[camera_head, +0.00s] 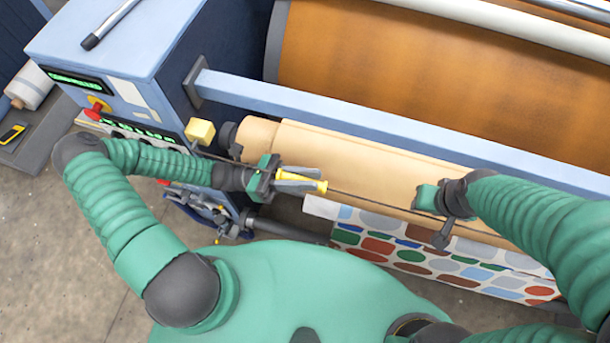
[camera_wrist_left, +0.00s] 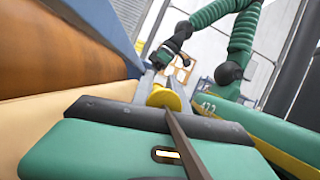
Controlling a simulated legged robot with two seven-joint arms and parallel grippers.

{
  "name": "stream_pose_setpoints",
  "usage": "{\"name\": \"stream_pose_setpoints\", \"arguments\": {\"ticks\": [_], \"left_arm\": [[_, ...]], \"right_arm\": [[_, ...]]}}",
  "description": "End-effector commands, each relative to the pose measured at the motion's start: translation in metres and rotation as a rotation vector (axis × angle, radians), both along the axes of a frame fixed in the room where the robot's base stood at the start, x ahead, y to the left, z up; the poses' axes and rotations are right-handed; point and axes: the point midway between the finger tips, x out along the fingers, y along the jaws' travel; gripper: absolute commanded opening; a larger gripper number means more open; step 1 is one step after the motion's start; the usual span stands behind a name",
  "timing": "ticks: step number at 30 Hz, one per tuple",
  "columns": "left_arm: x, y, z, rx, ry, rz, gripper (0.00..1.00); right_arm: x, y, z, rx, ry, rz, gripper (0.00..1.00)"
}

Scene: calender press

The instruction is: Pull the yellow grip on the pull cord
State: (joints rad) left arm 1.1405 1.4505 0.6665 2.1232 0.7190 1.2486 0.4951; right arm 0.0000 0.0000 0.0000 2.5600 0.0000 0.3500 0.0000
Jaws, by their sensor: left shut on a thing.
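The yellow grip (camera_head: 318,186) sits on the dark pull cord (camera_head: 360,198), which runs across the front of the press. My left gripper (camera_head: 300,181) is shut on the yellow grip, whose end sticks out past the fingertips on the right. In the left wrist view, the yellow grip (camera_wrist_left: 166,98) shows between the fingers, with the cord (camera_wrist_left: 185,145) running towards the camera. My right gripper (camera_head: 437,215) is to the right, near the cord and in front of the beige roller. Its fingers are too small and turned to tell whether they are open.
A beige roller (camera_head: 375,160) and a blue bar (camera_head: 350,121) lie just behind the cord. A yellow block (camera_head: 200,131) and a control panel with a red knob (camera_head: 97,108) are at the left. Patterned sheet (camera_head: 400,252) hangs below the roller. Bare floor lies at the lower left.

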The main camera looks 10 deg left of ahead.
Motion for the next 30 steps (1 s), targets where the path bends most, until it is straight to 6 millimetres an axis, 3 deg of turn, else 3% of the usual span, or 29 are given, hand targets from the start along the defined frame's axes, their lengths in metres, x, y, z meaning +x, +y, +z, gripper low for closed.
{"name": "stream_pose_setpoints", "arguments": {"ticks": [4,12,20,21,24,26,30], "left_arm": [[-0.006,-0.001,0.001,0.000,0.002,-0.003,0.00],[-0.044,0.001,0.001,0.002,0.001,-0.004,0.00],[-0.047,0.001,-0.001,0.002,-0.001,-0.005,0.00],[-0.047,0.001,-0.001,0.002,-0.001,-0.005,0.22],[-0.047,0.001,-0.001,0.001,-0.001,-0.004,0.35],[-0.046,0.001,0.000,0.000,-0.001,-0.004,0.41],[-0.046,0.003,0.000,-0.001,0.000,-0.003,0.41]], "right_arm": [[0.000,0.000,0.004,0.000,0.000,0.000,0.36],[0.000,0.000,0.016,0.000,0.000,0.000,0.36],[0.000,0.000,0.014,0.000,0.000,0.000,0.36],[0.000,0.000,0.014,0.000,0.000,0.000,0.36],[0.000,0.000,0.014,0.000,0.000,0.000,0.36],[0.000,0.000,0.014,0.000,0.000,0.000,0.36],[0.000,0.000,0.014,0.000,0.000,0.000,0.36]]}}
